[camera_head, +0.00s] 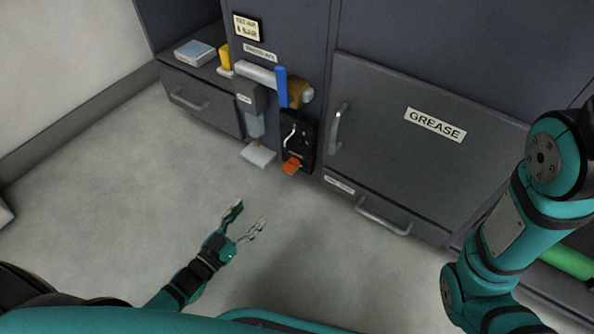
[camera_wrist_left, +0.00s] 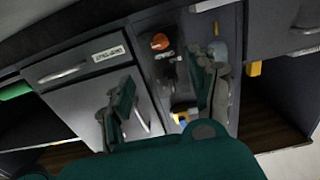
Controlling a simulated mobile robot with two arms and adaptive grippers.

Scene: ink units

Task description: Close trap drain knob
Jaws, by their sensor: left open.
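The trap assembly is on the dark cabinet front in the head view: a grey block with a clear bowl (camera_head: 256,126) hangs under a light pipe (camera_head: 257,73). A small amber piece, which looks like the drain knob (camera_head: 258,141), is at the bowl's bottom above a white tray (camera_head: 258,155). Its turn position is too small to tell. My left gripper (camera_head: 247,219) is open and empty, in front of and apart from the assembly. In the left wrist view its fingers (camera_wrist_left: 165,68) spread before the cabinet, with the bowl (camera_wrist_left: 219,48) beyond the right finger. My right gripper is out of view.
A blue lever (camera_head: 281,87) stands by a brass fitting. A black panel (camera_head: 304,132) carries an orange knob (camera_head: 291,165). A GREASE door (camera_head: 405,140) with handle is to the right. A yellow item (camera_head: 225,59) and pale box (camera_head: 194,53) sit left. Floor is clear.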

